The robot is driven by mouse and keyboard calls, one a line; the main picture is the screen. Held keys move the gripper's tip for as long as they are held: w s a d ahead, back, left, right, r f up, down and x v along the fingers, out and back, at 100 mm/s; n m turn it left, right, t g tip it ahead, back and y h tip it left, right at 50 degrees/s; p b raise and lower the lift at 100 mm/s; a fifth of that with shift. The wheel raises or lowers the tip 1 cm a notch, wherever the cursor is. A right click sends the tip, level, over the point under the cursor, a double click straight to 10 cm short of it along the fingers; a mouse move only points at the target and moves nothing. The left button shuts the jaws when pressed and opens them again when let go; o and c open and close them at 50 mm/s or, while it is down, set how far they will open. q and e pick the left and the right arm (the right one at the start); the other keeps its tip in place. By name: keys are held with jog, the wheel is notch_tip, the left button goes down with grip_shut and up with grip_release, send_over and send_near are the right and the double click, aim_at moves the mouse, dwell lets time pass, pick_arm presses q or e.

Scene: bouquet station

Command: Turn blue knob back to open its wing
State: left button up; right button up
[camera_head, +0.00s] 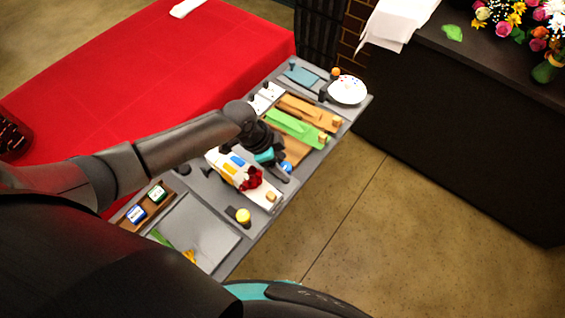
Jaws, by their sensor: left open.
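The blue knob (286,167) shows as a small blue spot on the near edge of the grey station board (215,178), beside my left gripper. My left gripper (284,177) is over the middle of the board, pointing down and open. It is close to the blue knob; I cannot tell whether they touch. The gripper and forearm hide part of the knob's surroundings, and the wing it belongs to cannot be made out clearly. My right gripper is not in view.
A yellow knob (243,215), green panel (293,127), white panel with red flower (251,178) and white plate (347,90) crowd the board. A red-covered table (150,75) lies behind; a dark counter (460,130) stands right. Floor in front is clear.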

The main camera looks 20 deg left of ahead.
pick_arm(q)
jog(key=shift+d+f, duration=0.1)
jog(key=shift+f, duration=0.15)
jog(key=shift+c, duration=0.3)
grip_shut()
